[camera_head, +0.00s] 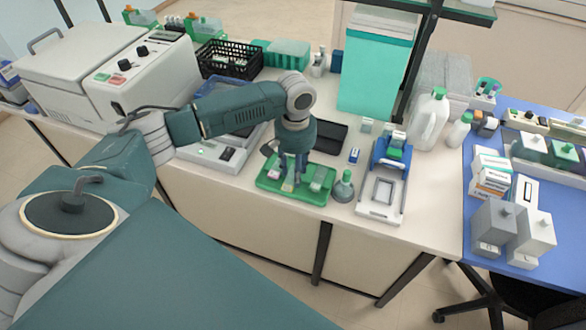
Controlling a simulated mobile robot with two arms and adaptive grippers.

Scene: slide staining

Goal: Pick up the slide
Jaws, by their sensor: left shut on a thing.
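My left gripper (289,183) reaches down over the green tray (302,196) near the front edge of the bench. It is shut on a slide (288,186), of which only a small pale, yellowish part shows below the fingers. The slide is at tray level; I cannot tell whether it touches the tray. Pale and green items lie in the tray on both sides of the gripper. My right gripper is not in view.
A grey-green bottle (343,187) stands just right of the tray. Beyond it is a white and blue device (381,204). A dark tray (330,138) lies behind the gripper. A white jug (430,120) and a black basket (230,60) stand further back.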

